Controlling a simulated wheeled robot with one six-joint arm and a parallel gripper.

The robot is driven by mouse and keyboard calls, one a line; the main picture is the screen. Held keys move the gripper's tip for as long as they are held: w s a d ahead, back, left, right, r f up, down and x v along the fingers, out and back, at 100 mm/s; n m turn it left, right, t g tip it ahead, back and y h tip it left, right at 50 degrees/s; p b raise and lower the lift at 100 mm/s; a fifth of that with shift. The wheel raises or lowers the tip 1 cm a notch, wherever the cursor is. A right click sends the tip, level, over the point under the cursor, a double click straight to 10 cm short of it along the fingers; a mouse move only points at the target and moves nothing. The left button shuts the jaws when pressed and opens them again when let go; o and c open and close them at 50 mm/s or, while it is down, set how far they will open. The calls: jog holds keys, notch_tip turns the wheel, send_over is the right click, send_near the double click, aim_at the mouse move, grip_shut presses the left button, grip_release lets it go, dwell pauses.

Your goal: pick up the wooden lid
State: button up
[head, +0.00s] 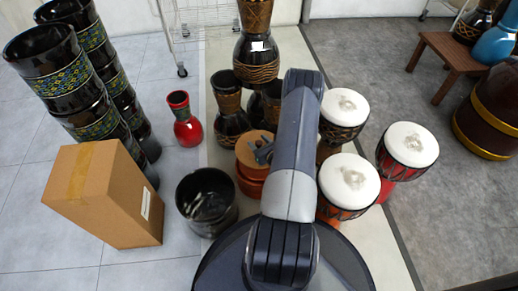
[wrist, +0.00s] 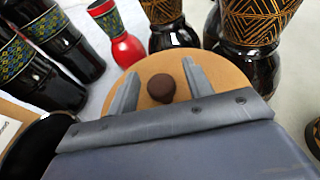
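The wooden lid (head: 250,148) is round and light brown, lying on top of a reddish-brown pot (head: 248,184) just left of my arm in the head view. In the wrist view the lid (wrist: 221,77) has a dark brown round knob (wrist: 161,87) at its middle. My gripper (wrist: 159,77) is open, with one finger on each side of the knob and a visible gap to each. In the head view my gripper (head: 262,153) is over the right part of the lid. Whether the fingertips touch the lid's surface I cannot tell.
Dark carved goblet drums (head: 229,112) stand close behind the lid. A small red drum (head: 184,120) is behind left. A black pot (head: 206,199) and a cardboard box (head: 108,195) stand left. White-topped drums (head: 349,182) stand right of my arm. Grey tile floor is free at far left.

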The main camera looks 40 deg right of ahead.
grip_shut()
dwell(0.3)
jog(key=shift+r, duration=0.15)
